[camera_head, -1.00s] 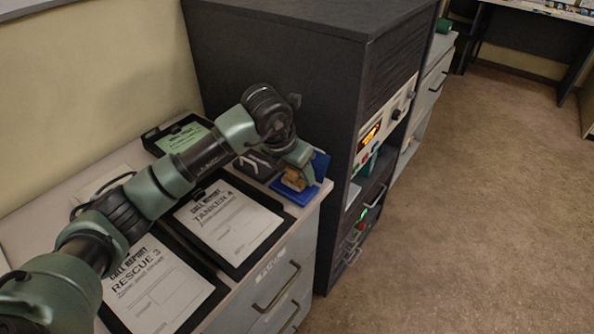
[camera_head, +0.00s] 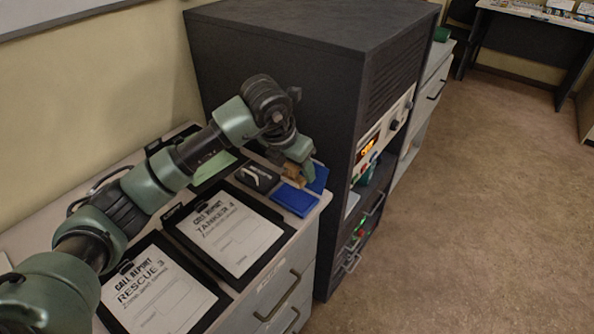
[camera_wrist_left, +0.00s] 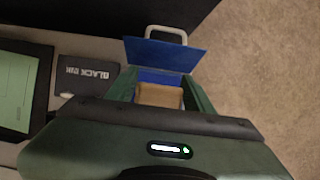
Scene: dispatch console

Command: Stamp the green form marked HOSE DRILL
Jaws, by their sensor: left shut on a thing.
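My left gripper (camera_head: 297,173) is shut on a wooden stamp (camera_head: 293,182), held just above the opened blue ink pad (camera_head: 293,200). In the left wrist view the stamp (camera_wrist_left: 160,97) sits between the fingers, with the blue lid (camera_wrist_left: 165,53) beyond it. The green form (camera_head: 214,167) lies on a black clipboard at the back of the counter, partly hidden by my arm. It shows at the left edge of the left wrist view (camera_wrist_left: 14,88); its title cannot be read now. My right gripper is not in view.
A closed black ink pad (camera_head: 258,178) lies beside the blue one. Clipboards with white TANKER 4 (camera_head: 230,235) and RESCUE 3 (camera_head: 160,295) forms lie nearer on the counter. A tall dark cabinet (camera_head: 275,80) rises right behind the pads.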

